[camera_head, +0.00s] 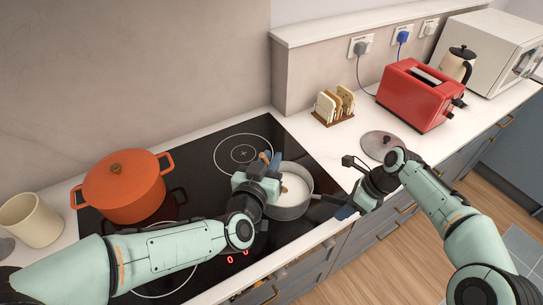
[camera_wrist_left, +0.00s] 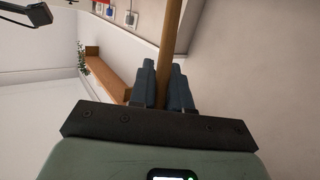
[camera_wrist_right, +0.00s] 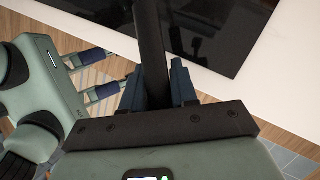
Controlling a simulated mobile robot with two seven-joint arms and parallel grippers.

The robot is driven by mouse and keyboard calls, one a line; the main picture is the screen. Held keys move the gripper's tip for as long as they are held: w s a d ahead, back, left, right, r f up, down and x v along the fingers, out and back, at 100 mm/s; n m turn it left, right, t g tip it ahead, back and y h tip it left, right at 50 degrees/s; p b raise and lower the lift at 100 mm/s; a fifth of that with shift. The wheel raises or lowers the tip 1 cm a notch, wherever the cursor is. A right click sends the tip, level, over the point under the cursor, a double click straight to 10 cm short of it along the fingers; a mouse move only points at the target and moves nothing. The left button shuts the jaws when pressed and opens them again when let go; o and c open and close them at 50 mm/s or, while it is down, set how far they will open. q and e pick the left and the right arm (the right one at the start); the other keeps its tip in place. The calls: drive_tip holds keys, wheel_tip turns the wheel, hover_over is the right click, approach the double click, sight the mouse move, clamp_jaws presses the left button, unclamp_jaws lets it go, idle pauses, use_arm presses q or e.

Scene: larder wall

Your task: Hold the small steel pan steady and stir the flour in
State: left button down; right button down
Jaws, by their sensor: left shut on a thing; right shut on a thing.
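The small steel pan (camera_head: 288,211) sits on the black hob, with pale white contents (camera_head: 295,190) inside. My right gripper (camera_head: 345,208) is shut on the pan's dark handle (camera_wrist_right: 150,45), at the hob's right edge. The tool's lower end and the pan's left part are hidden behind my left gripper and wrist, so I cannot tell how deep the tool reaches.
An orange lidded pot (camera_head: 122,190) stands on the hob at left, beside a cream crock (camera_head: 32,220). A grey lid (camera_head: 380,145), a toast rack (camera_head: 333,106) and a red toaster (camera_head: 415,94) are on the counter at right. The hob's back ring (camera_head: 243,154) is clear.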

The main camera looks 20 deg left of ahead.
use_arm(q)
drive_tip(key=shift+s+d, duration=0.4)
drive_tip(key=shift+r, duration=0.1)
drive_tip(key=s+r, duration=0.3)
drive_tip(key=r, duration=0.4)
drive_tip(key=shift+a+r, duration=0.3)
drive_tip(key=shift+a, duration=0.05)
idle(0.7)
drive_tip(key=shift+a+r, duration=0.15)
drive_tip(key=shift+r, duration=2.35)
drive_tip(key=shift+s, duration=0.1)
use_arm(e)
drive_tip(key=c, duration=0.8)
unclamp_jaws()
